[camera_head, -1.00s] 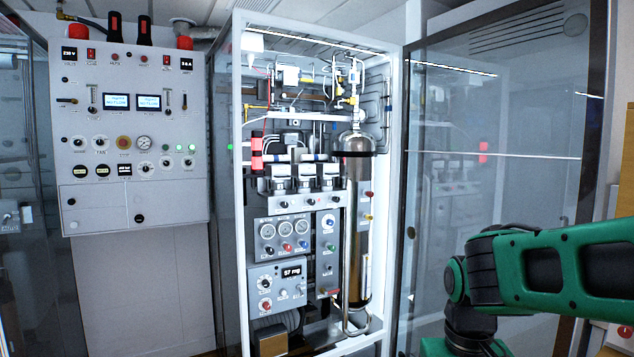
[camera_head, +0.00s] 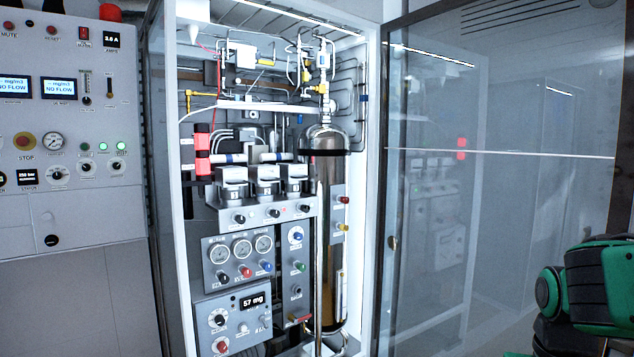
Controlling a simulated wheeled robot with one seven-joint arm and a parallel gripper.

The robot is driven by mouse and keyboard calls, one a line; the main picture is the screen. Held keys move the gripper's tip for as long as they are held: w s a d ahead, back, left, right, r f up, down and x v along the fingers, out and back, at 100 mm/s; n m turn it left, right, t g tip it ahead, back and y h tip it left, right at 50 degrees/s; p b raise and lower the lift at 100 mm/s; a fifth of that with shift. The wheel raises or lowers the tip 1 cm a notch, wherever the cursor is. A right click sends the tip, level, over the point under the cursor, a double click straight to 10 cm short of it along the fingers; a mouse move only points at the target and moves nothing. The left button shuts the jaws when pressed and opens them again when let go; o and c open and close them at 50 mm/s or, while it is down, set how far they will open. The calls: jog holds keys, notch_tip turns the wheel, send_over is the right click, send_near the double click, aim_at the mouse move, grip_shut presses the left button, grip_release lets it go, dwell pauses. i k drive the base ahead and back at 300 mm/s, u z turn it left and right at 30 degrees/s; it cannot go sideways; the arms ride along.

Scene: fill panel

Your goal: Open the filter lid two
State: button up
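My green and black arm is at the lower right, well apart from the filters. My gripper is out of the picture.
The cabinet's glass door (camera_head: 500,200) stands open on the right. A tall metal cylinder (camera_head: 328,220) is right of the filters. Gauges (camera_head: 242,249) and knobs sit below them. A control panel (camera_head: 70,150) is on the left. Floor in front is out of view.

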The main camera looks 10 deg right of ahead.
aim_at(256, 173)
jog(key=u, duration=0.15)
jog(key=i, duration=1.1)
jog(key=u, duration=0.6)
